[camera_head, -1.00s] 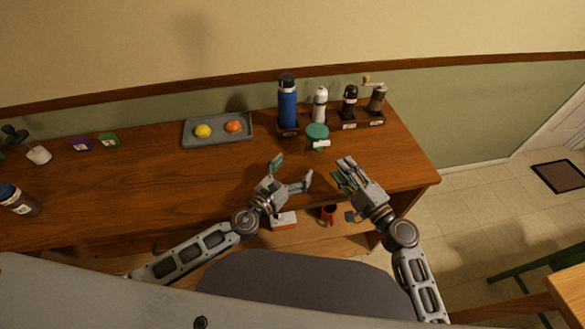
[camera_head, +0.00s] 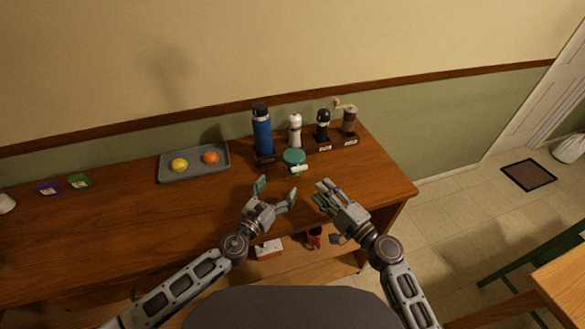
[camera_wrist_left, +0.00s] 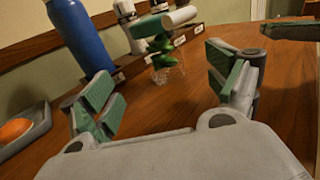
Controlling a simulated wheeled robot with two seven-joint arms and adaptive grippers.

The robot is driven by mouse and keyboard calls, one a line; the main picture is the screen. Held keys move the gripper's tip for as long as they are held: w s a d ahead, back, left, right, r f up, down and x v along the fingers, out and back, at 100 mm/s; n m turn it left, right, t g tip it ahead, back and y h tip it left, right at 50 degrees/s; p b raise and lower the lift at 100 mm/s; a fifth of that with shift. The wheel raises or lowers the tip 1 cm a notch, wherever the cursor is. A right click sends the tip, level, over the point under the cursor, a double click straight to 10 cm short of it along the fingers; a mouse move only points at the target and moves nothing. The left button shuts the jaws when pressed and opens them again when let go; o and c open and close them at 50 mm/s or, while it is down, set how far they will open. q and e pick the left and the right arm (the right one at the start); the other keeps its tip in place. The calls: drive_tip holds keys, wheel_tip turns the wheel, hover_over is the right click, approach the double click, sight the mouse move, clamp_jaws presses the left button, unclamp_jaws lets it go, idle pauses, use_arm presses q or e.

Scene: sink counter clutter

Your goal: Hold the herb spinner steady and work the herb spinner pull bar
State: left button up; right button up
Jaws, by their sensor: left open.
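The herb spinner (camera_head: 294,157) stands upright on the wooden counter, with a green lid and a white pull bar (camera_head: 299,168) at its front. In the left wrist view the herb spinner (camera_wrist_left: 167,72) shows a clear lower cup and green inside, with the pull bar (camera_wrist_left: 166,21) across its top. My left gripper (camera_head: 276,191) is open and empty, in front of the spinner and apart from it; its fingers frame the spinner in the wrist view. My right gripper (camera_head: 323,192) is in front and to the right of the spinner, not touching it; its finger opening is unclear.
A blue bottle (camera_head: 262,134), white mill (camera_head: 295,131), black-topped mill (camera_head: 323,125) and crank grinder (camera_head: 349,120) stand behind the spinner. A grey tray (camera_head: 194,174) holds a lemon and an orange. Counter around the grippers is clear. A red mug (camera_head: 314,238) sits below.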

sight(293, 166)
use_arm(q)
drive_tip(key=shift+x, duration=5.55)
